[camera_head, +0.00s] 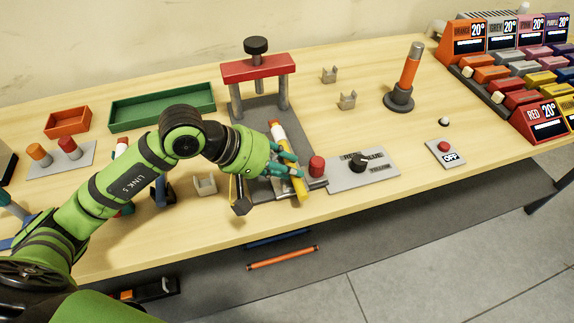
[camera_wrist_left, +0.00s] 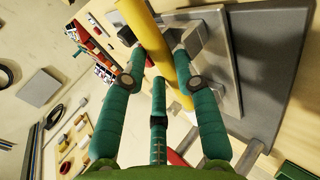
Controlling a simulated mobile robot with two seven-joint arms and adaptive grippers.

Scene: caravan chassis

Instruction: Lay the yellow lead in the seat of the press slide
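The yellow lead (camera_head: 299,187) is a long yellow rod with a white band and a red-orange end. It slants across the front of the press, over the grey slide area (camera_head: 262,189). My left gripper (camera_head: 284,165) is closed around its middle; the wrist view shows the lead (camera_wrist_left: 157,40) between the teal fingertips (camera_wrist_left: 158,62). The press (camera_head: 258,69) has a red crossbar, grey posts and a dark knob. The seat is mostly hidden by my gripper and the lead, so I cannot tell whether the lead touches it. My right gripper is not in view.
A selector panel (camera_head: 360,170) with a red button (camera_head: 317,166) stands close right of the lead. A small grey holder (camera_head: 205,185) is left of the press. Green (camera_head: 160,108) and orange (camera_head: 67,121) trays are at back left. An orange post (camera_head: 408,72) stands at right.

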